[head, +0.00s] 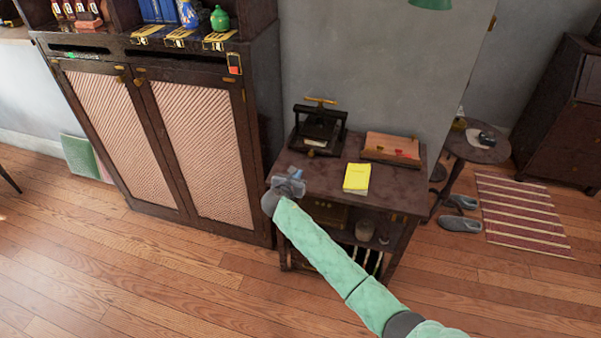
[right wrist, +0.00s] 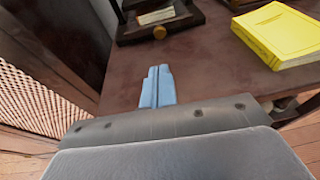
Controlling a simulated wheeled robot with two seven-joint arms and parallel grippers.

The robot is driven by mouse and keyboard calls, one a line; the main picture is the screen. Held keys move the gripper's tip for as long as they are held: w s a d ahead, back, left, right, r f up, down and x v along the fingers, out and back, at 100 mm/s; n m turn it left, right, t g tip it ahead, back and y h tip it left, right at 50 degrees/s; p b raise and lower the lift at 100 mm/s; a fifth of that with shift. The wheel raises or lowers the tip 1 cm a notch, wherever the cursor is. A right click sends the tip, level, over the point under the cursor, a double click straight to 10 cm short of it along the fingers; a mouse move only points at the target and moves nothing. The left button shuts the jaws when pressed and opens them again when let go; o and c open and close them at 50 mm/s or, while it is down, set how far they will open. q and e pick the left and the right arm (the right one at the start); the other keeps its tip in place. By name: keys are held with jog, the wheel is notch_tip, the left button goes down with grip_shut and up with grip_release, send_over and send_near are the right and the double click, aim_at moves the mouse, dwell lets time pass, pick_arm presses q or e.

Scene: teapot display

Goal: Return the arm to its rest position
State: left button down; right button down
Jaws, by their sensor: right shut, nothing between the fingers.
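My right arm (head: 325,255) is stretched out from the lower right in the head view. My right gripper (head: 290,183) is over the front left part of the small dark table (head: 390,188). In the right wrist view its blue fingers (right wrist: 157,87) are together and hold nothing. A yellow book (head: 357,178) lies on the table to the right of the gripper, apart from it; it also shows in the right wrist view (right wrist: 280,35). My left gripper is not in view.
A black press (head: 318,128) and a wooden box (head: 391,149) stand at the table's back. A tall cabinet (head: 170,140) is left of the table. A round side table (head: 475,148) and slippers (head: 459,224) are at right. The wooden floor in front is clear.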

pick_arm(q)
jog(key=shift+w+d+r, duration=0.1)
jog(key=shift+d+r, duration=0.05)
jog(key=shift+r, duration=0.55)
pick_arm(e)
jog(key=shift+v, duration=1.05)
